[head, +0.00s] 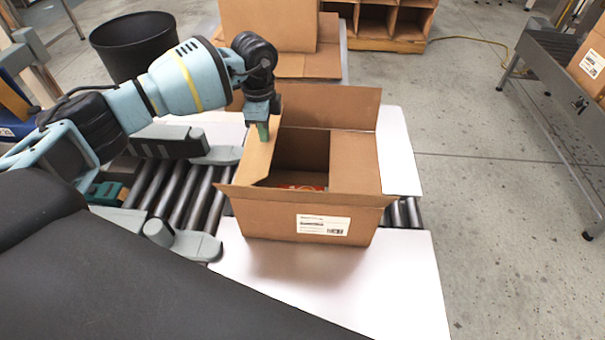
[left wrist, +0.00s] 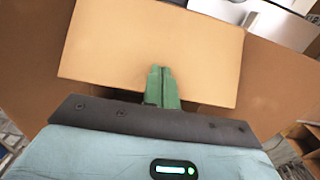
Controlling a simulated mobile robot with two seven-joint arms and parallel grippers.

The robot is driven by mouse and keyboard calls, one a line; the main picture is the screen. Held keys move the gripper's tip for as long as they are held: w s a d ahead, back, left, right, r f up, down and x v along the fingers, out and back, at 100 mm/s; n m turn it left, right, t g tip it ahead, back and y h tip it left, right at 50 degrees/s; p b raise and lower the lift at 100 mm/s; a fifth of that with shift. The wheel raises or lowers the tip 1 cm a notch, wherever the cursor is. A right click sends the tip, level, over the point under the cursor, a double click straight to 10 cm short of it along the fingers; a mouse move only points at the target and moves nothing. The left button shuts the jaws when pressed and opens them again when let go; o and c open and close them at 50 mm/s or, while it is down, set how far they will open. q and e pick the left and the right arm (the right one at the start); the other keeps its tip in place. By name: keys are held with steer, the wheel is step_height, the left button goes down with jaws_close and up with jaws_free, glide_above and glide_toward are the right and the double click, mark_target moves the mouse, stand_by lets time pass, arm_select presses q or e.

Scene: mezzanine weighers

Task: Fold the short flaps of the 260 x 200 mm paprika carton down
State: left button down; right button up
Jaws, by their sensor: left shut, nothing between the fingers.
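The paprika carton (head: 270,218) stands open on the roller conveyor, a white label on its front wall. Its far long flap (head: 335,108) stands up, and its near flap (head: 345,196) sticks outward. The left short flap (head: 259,158) is a pale panel leaning over the left side of the opening. A right-hand panel (head: 356,160) borders the opening; I cannot tell if it is a folded flap. My left gripper (head: 263,140) is shut and empty at the left flap. In the left wrist view its green fingers (left wrist: 161,80) overlap the pale flap (left wrist: 150,45); contact is unclear. My right gripper is out of view.
Something red and white (head: 303,187) lies inside the carton. White plates (head: 335,285) flank the rollers (head: 180,185). A black bin (head: 133,45) stands behind my left arm, and more cartons (head: 268,25) stand behind. The floor (head: 480,200) to the right is clear up to another conveyor.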

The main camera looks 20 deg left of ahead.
arm_select(q)
steer(key=shift+w+d+f, duration=0.25)
steer(key=shift+d+f, duration=0.65)
steer(key=shift+f, duration=0.1)
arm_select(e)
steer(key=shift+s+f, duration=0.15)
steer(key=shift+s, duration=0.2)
arm_select(q)
steer(key=shift+d, duration=0.1)
steer(key=f, duration=0.1)
steer(key=d+f, duration=0.1)
steer(key=f, duration=0.1)
steer(key=shift+w+d, duration=0.2)
steer(key=shift+w, duration=0.05)
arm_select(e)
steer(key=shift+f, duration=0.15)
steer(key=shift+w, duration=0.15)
